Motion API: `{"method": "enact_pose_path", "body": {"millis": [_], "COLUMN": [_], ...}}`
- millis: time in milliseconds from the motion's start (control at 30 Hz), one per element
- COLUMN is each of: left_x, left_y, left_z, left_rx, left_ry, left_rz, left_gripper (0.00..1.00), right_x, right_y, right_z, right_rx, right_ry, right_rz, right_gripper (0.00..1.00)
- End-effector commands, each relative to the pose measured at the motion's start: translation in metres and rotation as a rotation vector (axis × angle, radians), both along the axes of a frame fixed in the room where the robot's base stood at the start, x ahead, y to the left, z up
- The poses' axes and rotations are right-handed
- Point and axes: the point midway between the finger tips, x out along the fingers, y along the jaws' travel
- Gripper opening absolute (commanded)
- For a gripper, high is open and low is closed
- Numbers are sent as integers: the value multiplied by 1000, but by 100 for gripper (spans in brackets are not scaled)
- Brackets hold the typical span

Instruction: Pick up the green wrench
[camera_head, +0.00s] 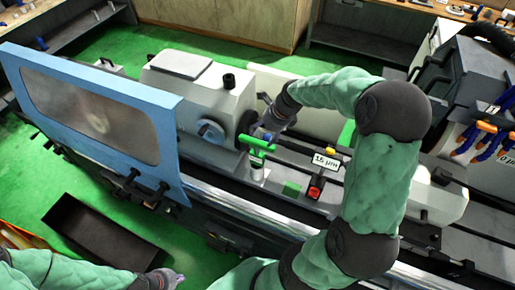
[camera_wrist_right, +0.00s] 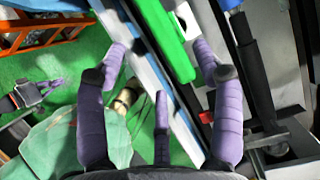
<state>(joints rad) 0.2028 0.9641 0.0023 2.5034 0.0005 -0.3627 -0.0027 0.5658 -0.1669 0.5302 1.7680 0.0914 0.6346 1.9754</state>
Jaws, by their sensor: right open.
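The green wrench (camera_head: 257,143) shows in the head view as a green bar on the machine, in front of the grey headstock. In the right wrist view a long green bar (camera_wrist_right: 165,38), which looks like the wrench, runs between my right fingers. My right gripper (camera_head: 266,132) is open, right at the wrench. In its wrist view the purple fingers (camera_wrist_right: 160,75) are spread around the bar; I cannot tell whether any finger touches it. My left gripper (camera_head: 174,279) is low at the left, away from the wrench; its fingers are too small to judge.
A blue-framed window door (camera_head: 168,120) stands left of the wrench. A small sign (camera_head: 325,160), a red button box (camera_head: 316,187) and a green block (camera_head: 291,189) are to the right. A dark open bin (camera_head: 100,235) stands on the green floor. Shelves line the back.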

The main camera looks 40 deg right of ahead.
Motion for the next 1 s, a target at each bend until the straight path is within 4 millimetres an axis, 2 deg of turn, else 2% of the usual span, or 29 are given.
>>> {"method": "enact_pose_path", "body": {"millis": [33, 200, 467, 700, 833, 1000], "left_x": [0, 0, 0, 0, 0, 0], "left_y": [0, 0, 0, 0, 0, 0], "left_z": [1, 3, 6, 12, 13, 12], "left_rx": [0, 0, 0, 0, 0, 0], "left_ry": [1, 0, 0, 0, 0, 0], "left_rz": [1, 0, 0, 0, 0, 0], "left_gripper": [0, 0, 0, 0, 0, 0], "right_x": [2, 11, 16, 27, 30, 30], "right_y": [3, 6, 9, 12, 14, 14], "right_z": [-9, -30, -46, -77, -86, -87], "right_rx": [3, 2, 2, 1, 0, -1], "right_ry": [4, 2, 2, 1, 1, 0], "right_rz": [3, 2, 2, 3, 2, 2], "right_gripper": [67, 67, 67, 67, 67, 67]}}
